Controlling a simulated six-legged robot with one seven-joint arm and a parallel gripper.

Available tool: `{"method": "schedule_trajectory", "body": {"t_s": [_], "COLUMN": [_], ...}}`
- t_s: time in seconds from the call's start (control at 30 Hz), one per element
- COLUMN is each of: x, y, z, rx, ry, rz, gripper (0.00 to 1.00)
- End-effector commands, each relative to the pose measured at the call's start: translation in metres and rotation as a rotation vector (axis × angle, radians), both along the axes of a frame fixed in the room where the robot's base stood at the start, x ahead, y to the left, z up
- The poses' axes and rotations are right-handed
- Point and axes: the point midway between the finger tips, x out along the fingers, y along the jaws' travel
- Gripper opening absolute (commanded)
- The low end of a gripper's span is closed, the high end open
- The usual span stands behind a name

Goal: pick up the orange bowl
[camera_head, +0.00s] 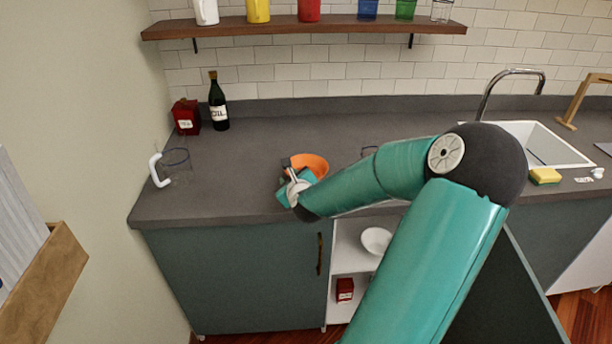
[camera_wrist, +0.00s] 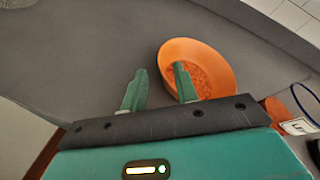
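The orange bowl (camera_head: 313,163) stands on the grey countertop near its front edge in the head view, partly hidden by my gripper and wrist. My gripper (camera_head: 288,178) is at the bowl's near left side. In the wrist view the bowl (camera_wrist: 197,62) is right of centre, its inside facing the camera. My gripper (camera_wrist: 157,88) shows two green fingers spread apart with a gap between them. The right finger overlaps the bowl's near left part; the left finger is over bare countertop. I cannot tell whether a finger touches the bowl.
A clear mug with a white handle (camera_head: 174,165), a dark bottle (camera_head: 217,104) and a red box (camera_head: 186,117) stand to the left. A sink (camera_head: 541,142) is further right. The countertop behind the bowl is clear.

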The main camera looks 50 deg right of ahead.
Motion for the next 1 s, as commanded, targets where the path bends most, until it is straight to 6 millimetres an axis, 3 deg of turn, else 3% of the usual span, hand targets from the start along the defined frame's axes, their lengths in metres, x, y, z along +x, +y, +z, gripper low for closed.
{"method": "schedule_trajectory", "body": {"t_s": [0.37,0.67,0.8,1.0], "x": [0.034,0.038,0.038,0.038], "y": [-0.027,-0.03,-0.03,-0.03], "z": [-0.014,-0.016,-0.016,-0.015], "rx": [0.001,0.0,0.0,-0.002], "ry": [-0.001,0.0,0.0,0.0], "rz": [0.001,0.0,0.0,0.0], "gripper": [0.3,0.3,0.02,0.0]}}
